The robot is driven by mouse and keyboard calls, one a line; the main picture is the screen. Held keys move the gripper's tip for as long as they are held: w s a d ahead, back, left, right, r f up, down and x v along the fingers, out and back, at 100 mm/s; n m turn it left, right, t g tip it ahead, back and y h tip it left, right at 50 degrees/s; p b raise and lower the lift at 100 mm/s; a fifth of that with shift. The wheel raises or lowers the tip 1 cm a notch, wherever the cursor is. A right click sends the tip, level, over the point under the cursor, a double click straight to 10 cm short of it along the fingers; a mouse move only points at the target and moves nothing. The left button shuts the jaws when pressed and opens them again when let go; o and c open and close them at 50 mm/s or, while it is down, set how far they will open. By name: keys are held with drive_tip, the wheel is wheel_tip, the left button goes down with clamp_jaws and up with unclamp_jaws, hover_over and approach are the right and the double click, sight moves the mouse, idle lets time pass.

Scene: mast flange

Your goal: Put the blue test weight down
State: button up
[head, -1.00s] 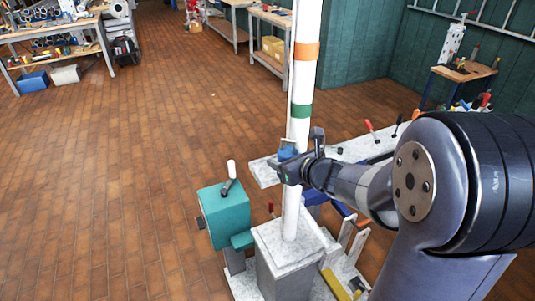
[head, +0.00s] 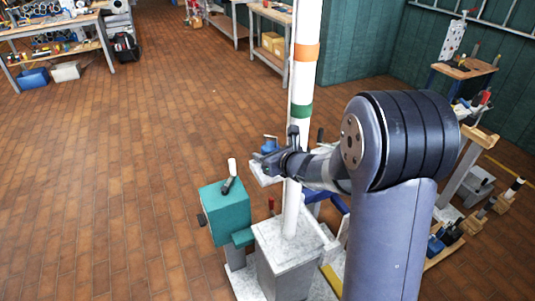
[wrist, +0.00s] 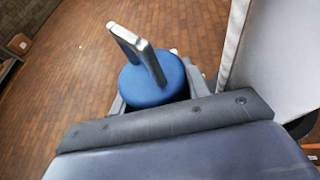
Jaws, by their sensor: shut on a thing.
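The blue test weight (head: 269,146) is a short blue cylinder with a metal loop handle on top. In the wrist view the blue weight (wrist: 152,82) sits upright between my jaws, its handle standing up and tilted left. My gripper (head: 266,159) is shut on the weight, and the jaws hide part of its side. It holds the weight just left of the white mast (head: 302,80), which has orange and green bands. In the wrist view the mast appears to be the pale surface (wrist: 275,55) on the right. The weight's underside is hidden.
A pale grey plinth (head: 285,235) stands at the mast's foot. A teal box (head: 226,213) with a lever is left of it. Brick floor to the left is open, with a workbench (head: 60,50) far left.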

drive_tip(key=shift+f, duration=0.2)
drive_tip(key=o, duration=0.9)
drive_tip(key=shift+c, duration=0.2)
drive_tip(key=shift+r, duration=0.1)
drive_tip(key=shift+r, duration=0.15)
drive_tip(key=v, duration=1.2)
drive_tip(key=shift+b, duration=0.45)
